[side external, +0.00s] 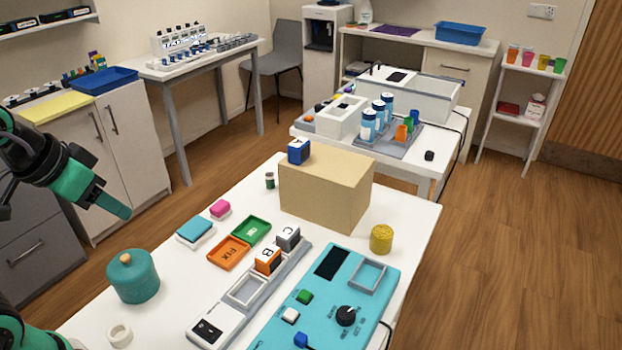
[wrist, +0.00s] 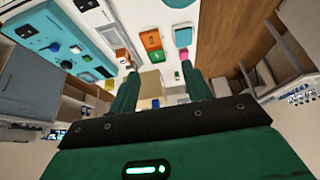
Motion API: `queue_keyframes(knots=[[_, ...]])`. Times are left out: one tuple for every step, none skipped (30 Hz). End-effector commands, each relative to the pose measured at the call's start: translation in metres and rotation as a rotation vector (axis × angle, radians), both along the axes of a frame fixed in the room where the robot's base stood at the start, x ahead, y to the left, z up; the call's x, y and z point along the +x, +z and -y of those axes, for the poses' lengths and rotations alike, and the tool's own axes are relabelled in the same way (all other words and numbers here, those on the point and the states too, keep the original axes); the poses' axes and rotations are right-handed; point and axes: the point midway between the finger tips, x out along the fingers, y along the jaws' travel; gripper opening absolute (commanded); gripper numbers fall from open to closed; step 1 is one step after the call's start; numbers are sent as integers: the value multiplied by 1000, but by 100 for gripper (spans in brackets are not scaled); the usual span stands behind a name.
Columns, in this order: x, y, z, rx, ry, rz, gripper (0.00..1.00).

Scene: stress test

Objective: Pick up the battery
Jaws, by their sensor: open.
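A small dark green upright cylinder with a pale top, which looks like the battery (side external: 269,180), stands on the white table just left of the cardboard-coloured box (side external: 325,190). A small dark spot between my fingers in the wrist view may be the same cylinder, but it is too small to be sure. My gripper (side external: 112,203) is raised at the left of the side view, above and left of the table, well apart from the cylinder. In the wrist view my gripper (wrist: 160,88) shows two green fingers spread apart with nothing held between them.
A blue block marked A (side external: 299,150) sits on the box. A yellow cylinder (side external: 381,239) stands right of the box.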

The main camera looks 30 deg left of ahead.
Motion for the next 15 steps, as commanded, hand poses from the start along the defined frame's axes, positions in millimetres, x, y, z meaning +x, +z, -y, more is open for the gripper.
queue_keyframes(knots=[[2,2,0,-1,2,-1,49],[3,3,0,-1,3,-3,49],[6,5,0,-2,4,-6,49],[8,6,0,-3,6,-9,49],[10,9,0,-3,8,-11,49],[14,12,0,-5,11,-17,49],[18,15,0,-6,14,-21,49],[22,18,-1,-8,16,-25,49],[28,22,-1,-9,21,-30,49],[33,25,-1,-11,24,-36,49],[39,29,-1,-12,27,-42,49],[46,33,-1,-14,33,-49,49],[52,37,-1,-17,38,-54,49],[59,40,-2,-18,42,-60,49],[67,44,-2,-21,48,-68,49]])
